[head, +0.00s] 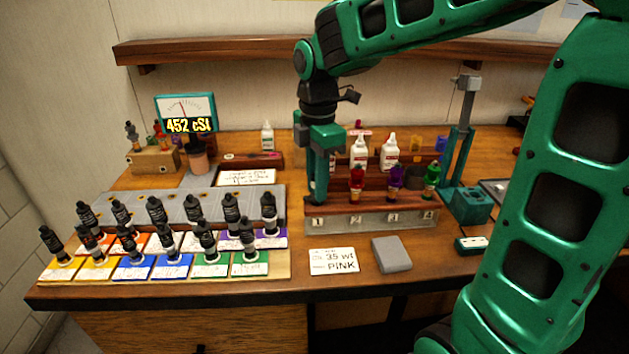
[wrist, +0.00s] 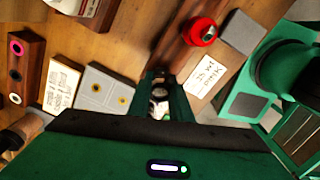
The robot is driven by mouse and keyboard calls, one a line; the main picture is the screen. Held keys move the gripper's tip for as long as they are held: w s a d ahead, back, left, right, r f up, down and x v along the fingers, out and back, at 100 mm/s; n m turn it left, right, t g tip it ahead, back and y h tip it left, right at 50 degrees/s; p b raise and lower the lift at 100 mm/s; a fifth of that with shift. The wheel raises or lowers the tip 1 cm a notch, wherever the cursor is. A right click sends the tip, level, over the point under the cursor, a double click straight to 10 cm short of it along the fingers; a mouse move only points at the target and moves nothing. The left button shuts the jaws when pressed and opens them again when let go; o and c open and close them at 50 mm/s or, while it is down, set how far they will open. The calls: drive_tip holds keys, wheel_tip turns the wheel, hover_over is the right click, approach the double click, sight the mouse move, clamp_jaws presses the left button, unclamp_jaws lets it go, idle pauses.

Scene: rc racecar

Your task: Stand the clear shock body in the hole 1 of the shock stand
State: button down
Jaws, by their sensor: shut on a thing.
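My gripper (head: 318,196) points down at the left end of the shock stand (head: 366,223), over the label 1. In the wrist view my gripper (wrist: 161,82) is shut on a small pale, glassy piece, the clear shock body (wrist: 160,93). In the head view the fingers hide the body. Whether its lower end is in hole 1 or just above it I cannot tell. Red (head: 357,181), purple (head: 396,180) and green (head: 432,177) shocks stand upright at the other holes. The red one also shows in the wrist view (wrist: 201,32).
White bottles (head: 360,150) stand behind the stand. A white PINK card (head: 333,261) and a grey block (head: 391,254) lie in front. Several dark bottles on coloured cards (head: 172,267) fill the left. A teal fixture (head: 466,204) stands right.

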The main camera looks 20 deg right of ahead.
drive_tip(key=shift+f, duration=0.55)
drive_tip(key=c, duration=1.5)
unclamp_jaws()
drive_tip(key=shift+c, duration=0.2)
drive_tip(key=shift+r, duration=0.1)
wheel_tip(320, 180, up, 11)
drive_tip(key=shift+f, duration=0.2)
